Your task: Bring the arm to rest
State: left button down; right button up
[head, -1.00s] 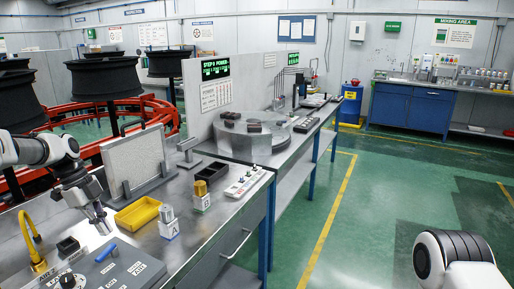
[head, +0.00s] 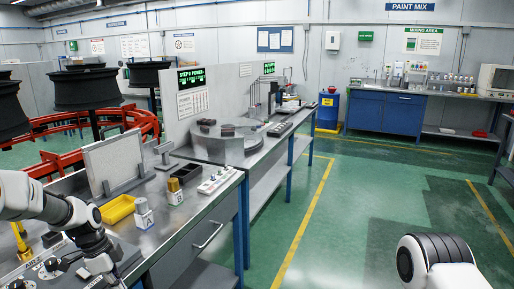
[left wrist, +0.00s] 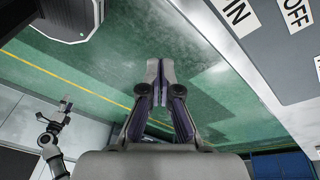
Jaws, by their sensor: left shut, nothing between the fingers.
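My left arm (head: 45,205) enters the head view from the left and bends down over the near end of the metal bench. My right arm (head: 437,262) shows only as a white and black link at the bottom right of the head view. An arm, seemingly my right one (left wrist: 52,140), also shows small at the left of the left wrist view; its finger state is unclear.
On the bench are a yellow tray (head: 117,209), a labelled block (head: 143,215), a brass-topped block (head: 174,191), a black bin (head: 187,172), a switch strip (head: 217,181) and an upright panel (head: 114,164). Green floor (head: 330,230) to the right is clear.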

pick_arm(q)
jog(key=s+d+f+n+y, duration=0.1)
jog(key=s+d+f+n, duration=0.4)
jog(key=s+f, duration=0.5)
jog(key=s+d+f+n, duration=0.4)
jog(key=s+d+f, duration=0.1)
jog(key=s+f, duration=0.5)
jog(key=shift+s+d+f+n+y, duration=0.15)
jog(key=shift+s+f+n+y, duration=0.1)
jog(key=shift+f+n+y, duration=0.2)
jog(key=c, duration=1.6)
grip_release()
jog(key=s+n, duration=0.1)
jog(key=s, duration=0.3)
jog(key=s+d+n, duration=0.1)
jog(key=s+n, duration=0.1)
jog(key=s, duration=0.2)
jog(key=s+d+n, duration=0.1)
jog(key=s+n, duration=0.1)
jog(key=s, duration=0.2)
jog(key=shift+f+y, duration=0.2)
jog(key=shift+y, duration=0.05)
jog(key=o, duration=0.5)
jog(key=shift+s, duration=0.2)
jog(key=shift+w, duration=0.15)
